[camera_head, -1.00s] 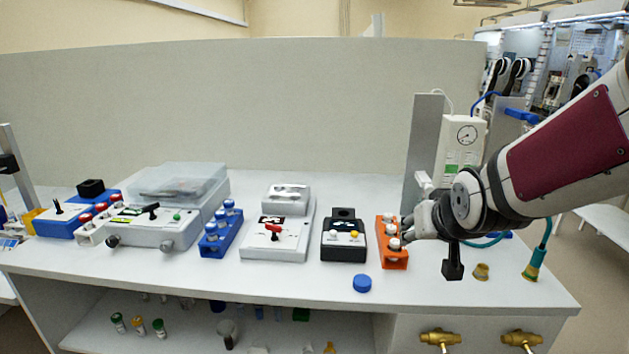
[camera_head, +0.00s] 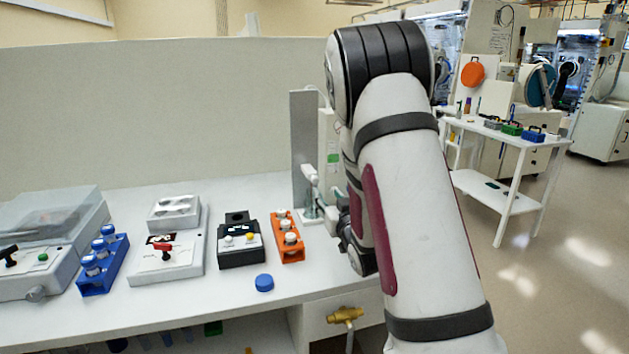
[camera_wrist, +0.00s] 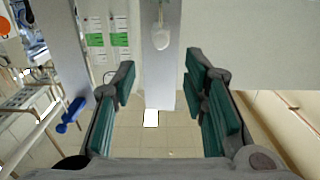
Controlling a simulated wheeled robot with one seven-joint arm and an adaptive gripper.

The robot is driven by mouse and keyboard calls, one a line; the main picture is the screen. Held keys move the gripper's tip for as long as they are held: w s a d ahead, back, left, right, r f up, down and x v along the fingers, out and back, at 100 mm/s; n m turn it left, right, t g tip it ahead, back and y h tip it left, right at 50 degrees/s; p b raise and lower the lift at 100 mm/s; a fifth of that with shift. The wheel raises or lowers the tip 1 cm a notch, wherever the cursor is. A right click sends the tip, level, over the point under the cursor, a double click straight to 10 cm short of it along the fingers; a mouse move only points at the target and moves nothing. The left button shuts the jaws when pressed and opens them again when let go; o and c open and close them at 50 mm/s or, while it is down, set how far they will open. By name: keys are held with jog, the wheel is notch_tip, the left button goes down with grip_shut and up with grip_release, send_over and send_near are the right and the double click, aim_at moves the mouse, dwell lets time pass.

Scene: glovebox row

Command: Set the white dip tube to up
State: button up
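A white box unit (camera_head: 329,150) with green labels stands against a grey upright panel (camera_head: 304,145) at the bench's right end, partly hidden by my arm. A white fitting (camera_head: 313,180) sticks out low beside it; I cannot tell for sure whether this is the dip tube. In the wrist view a white rounded part (camera_wrist: 161,36) hangs at top centre, perhaps the dip tube, just beyond my fingertips and not touching them. My gripper (camera_wrist: 162,82) is open and empty, its green-padded fingers wide apart. In the head view my arm hides most of the gripper.
An orange rack (camera_head: 288,240) with white-capped vials, a black block (camera_head: 240,245), a blue cap (camera_head: 264,283) and a grey device with a red lever (camera_head: 166,250) stand left of my arm. A brass valve (camera_head: 345,315) is on the bench front.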

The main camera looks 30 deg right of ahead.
aim_at(316, 180)
jog(key=x, duration=1.2)
jog(key=shift+w, duration=0.2)
grip_shut()
